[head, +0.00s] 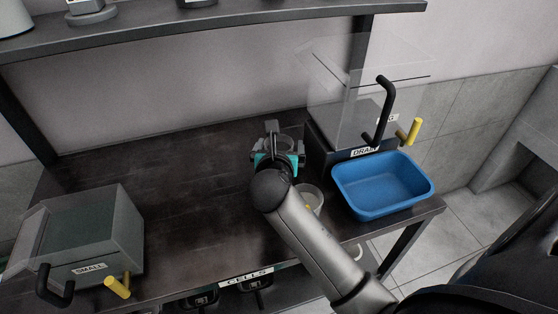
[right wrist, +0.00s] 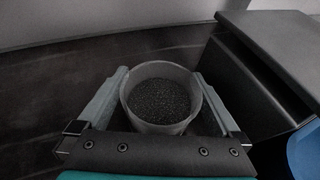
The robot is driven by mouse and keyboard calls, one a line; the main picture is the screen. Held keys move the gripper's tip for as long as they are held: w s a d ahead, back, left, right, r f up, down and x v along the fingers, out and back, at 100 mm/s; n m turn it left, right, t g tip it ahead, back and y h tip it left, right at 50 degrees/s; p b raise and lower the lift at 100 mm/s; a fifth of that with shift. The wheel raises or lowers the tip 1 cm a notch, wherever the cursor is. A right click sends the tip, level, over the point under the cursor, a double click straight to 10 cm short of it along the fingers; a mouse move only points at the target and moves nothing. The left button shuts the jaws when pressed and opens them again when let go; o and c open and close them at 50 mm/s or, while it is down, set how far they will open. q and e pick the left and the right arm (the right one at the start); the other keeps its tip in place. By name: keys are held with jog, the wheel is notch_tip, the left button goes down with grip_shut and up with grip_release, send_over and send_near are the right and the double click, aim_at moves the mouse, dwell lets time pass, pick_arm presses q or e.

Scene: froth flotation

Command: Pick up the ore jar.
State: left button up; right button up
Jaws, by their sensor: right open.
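The ore jar (right wrist: 160,125), a pale round cup filled with dark grains, stands upright on the dark bench in the right wrist view. My right gripper (right wrist: 160,76) is open, with one finger on each side of the jar. Its lower front is hidden by the gripper's palm. In the head view my right gripper (head: 275,133) is low over the middle of the bench, and its hand and wrist mostly hide the jar. My left gripper is not in view.
A small pale cup (head: 313,198) sits beside my right forearm. The bench's left middle (head: 170,175) is clear.

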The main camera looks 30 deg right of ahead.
jog(key=c, duration=1.3)
